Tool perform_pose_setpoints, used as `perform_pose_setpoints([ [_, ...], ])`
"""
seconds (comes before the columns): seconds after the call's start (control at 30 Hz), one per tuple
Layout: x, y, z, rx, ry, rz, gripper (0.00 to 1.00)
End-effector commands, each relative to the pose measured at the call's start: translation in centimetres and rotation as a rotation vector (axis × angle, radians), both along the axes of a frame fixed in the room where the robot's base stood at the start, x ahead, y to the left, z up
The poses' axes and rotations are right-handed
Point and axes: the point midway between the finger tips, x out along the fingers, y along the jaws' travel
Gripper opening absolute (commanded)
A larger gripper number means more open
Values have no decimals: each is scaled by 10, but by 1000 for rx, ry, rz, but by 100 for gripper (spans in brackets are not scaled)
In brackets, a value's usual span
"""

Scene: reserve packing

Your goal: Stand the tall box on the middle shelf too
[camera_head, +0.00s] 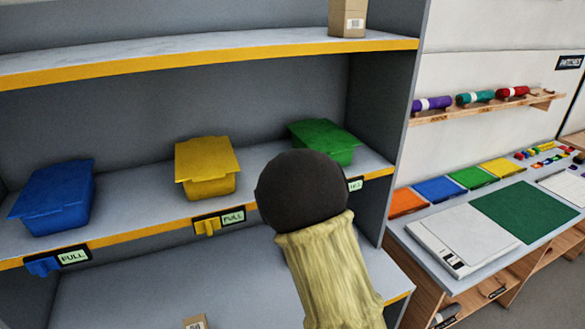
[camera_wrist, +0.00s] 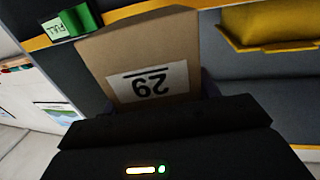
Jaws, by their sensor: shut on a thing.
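A brown cardboard box (camera_wrist: 140,48) with a white label reading 29, upside down in the picture, is in my gripper (camera_wrist: 152,100) in the wrist view. My gripper is shut on it. In the head view my dark wrist and pale sleeve hide both gripper and held box. The middle shelf (camera_head: 130,219) has a yellow front edge and carries a blue bin (camera_head: 52,200), a yellow bin (camera_head: 206,170) and a green bin (camera_head: 325,142). In the wrist view the box is in front of the shelf edge; I cannot tell whether it touches the shelf.
Another cardboard box (camera_head: 347,18) stands on the top shelf (camera_head: 200,58) at its right end. A small box top (camera_head: 195,322) shows low in the picture. Bare shelf shows between the blue and yellow bins. A workbench (camera_head: 460,235) stands to the right.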

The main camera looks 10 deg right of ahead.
Motion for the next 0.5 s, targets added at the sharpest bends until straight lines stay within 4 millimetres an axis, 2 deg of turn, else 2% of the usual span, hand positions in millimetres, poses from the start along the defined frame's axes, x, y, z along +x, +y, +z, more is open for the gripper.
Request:
perform_pose_setpoints([
  [0.03,-1,-7,-20,-3,9,-11,33],
  [0.1,-3,-13,-42,-3,10,-18,33],
  [0.43,-14,-38,-136,8,11,-53,33],
  [0.5,-17,-42,-161,10,10,-60,33],
])
